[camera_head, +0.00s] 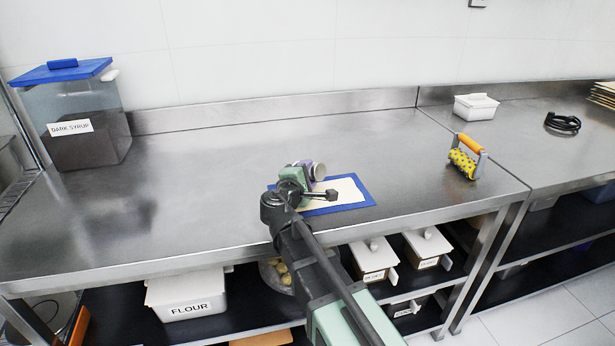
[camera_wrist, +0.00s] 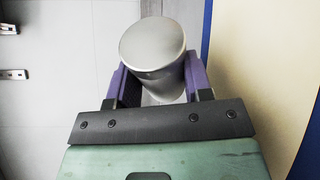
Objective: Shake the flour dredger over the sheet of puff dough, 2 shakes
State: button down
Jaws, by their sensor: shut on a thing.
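The flour dredger (camera_wrist: 153,50) is a silver metal cylinder with a smooth rounded end, seen between the purple fingers of my gripper (camera_wrist: 155,85) in the wrist view. My gripper is shut on it. In the head view the dredger (camera_head: 319,171) shows as a small silver end at my gripper (camera_head: 308,174), above the dough. The sheet of puff dough (camera_head: 347,193) is pale and lies flat on a blue mat (camera_head: 368,199) near the counter's front edge. My arm and gripper hide its left part. In the wrist view the dough (camera_wrist: 268,60) is at the right.
A yellow roller with orange handle (camera_head: 466,158) and a white tub (camera_head: 475,107) stand to the right. The counter left of the mat is clear.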

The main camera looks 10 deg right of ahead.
jog(key=shift+f+m, duration=0.3)
jog(key=shift+m, duration=0.3)
jog(key=shift+r, duration=0.15)
jog(key=shift+r+m+t+h+b, duration=0.2)
jog(key=shift+r+m+t+h, duration=0.1)
jog(key=shift+m, duration=0.7)
jog(key=shift+r+m+t+h+b, duration=0.15)
jog(key=shift+r+m+t, duration=0.1)
jog(key=shift+m, duration=0.75)
jog(key=shift+r+m+t+h+b, duration=0.2)
jog(key=shift+r+m+t+h, duration=0.1)
jog(key=shift+m, duration=0.7)
jog(key=shift+f, duration=0.15)
jog(key=shift+f+h+b, duration=0.2)
jog(key=shift+h+b, duration=0.05)
jog(key=shift+b, duration=0.5)
jog(key=shift+s+a+r+h, duration=0.1)
jog(key=shift+r+h, duration=0.05)
jog(key=shift+h, duration=0.15)
jog(key=shift+s+r+m, duration=0.1)
jog(key=shift+r+m, duration=0.1)
jog(key=shift+m, duration=0.1)
